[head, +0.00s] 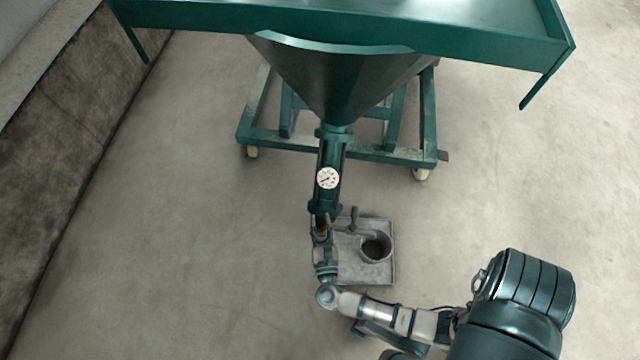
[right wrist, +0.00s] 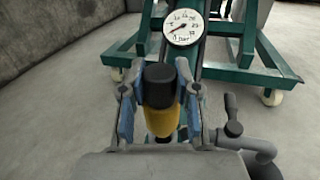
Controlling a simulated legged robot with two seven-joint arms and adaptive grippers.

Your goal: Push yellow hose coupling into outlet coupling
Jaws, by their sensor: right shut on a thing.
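The yellow hose coupling (right wrist: 162,120), with a dark end, sits between the blue-padded fingers of my right gripper (right wrist: 158,102) in the right wrist view. The right gripper is shut on it. The outlet coupling (head: 322,210) is at the bottom of that pipe, below the gauge. The gripper hides the joint, so I cannot tell whether the two couplings touch. My left gripper is not in view.
A green hopper (head: 345,85) stands above on a wheeled green frame (head: 290,145). A round gauge (head: 328,178) sits on the pipe. A grey metal plate with a round cup (head: 378,278) lies beside the gripper. The concrete floor is clear on both sides; a wall runs along the left.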

